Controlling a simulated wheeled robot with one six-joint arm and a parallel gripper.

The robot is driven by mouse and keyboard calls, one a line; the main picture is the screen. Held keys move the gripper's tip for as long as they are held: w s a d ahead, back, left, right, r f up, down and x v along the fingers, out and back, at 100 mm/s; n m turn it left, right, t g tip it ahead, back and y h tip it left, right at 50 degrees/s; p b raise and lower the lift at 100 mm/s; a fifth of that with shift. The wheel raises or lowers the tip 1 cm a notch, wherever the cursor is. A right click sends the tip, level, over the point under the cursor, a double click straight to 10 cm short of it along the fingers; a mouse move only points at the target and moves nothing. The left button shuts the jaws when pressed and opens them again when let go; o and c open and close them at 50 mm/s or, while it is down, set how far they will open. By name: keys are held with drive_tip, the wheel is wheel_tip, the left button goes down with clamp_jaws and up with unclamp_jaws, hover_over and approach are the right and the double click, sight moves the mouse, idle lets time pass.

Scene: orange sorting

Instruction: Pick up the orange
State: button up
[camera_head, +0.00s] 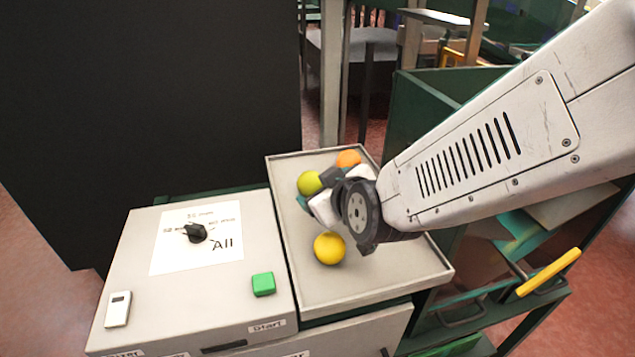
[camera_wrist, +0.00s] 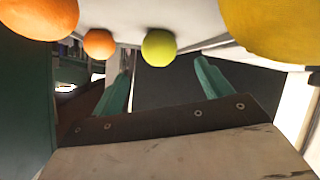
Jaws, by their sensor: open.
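An orange (camera_head: 348,158) lies at the back of the grey tray (camera_head: 385,292) in the head view, partly hidden by my gripper. The wrist view shows two orange fruits: a large one (camera_wrist: 38,14) at the top left corner and a smaller one (camera_wrist: 98,43) beside it. I cannot tell which matches the head view. My gripper (camera_head: 312,200) is over the tray, between a green fruit (camera_head: 309,183) and a yellow fruit (camera_head: 329,248). In the wrist view my gripper's teal fingers (camera_wrist: 162,72) are apart with nothing held between them.
The green fruit (camera_wrist: 159,47) and a large yellow fruit (camera_wrist: 280,25) also show in the wrist view. A grey control box (camera_head: 125,250) with a black knob (camera_head: 195,232) and green button (camera_head: 263,284) stands left of the tray. Green-framed bins (camera_head: 435,95) stand right.

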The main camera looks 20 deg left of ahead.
sight(313, 183)
drive_tip(key=x, duration=0.7)
drive_tip(key=shift+w+a+f, duration=0.15)
drive_tip(key=shift+a, duration=0.05)
drive_tip(key=c, duration=1.1)
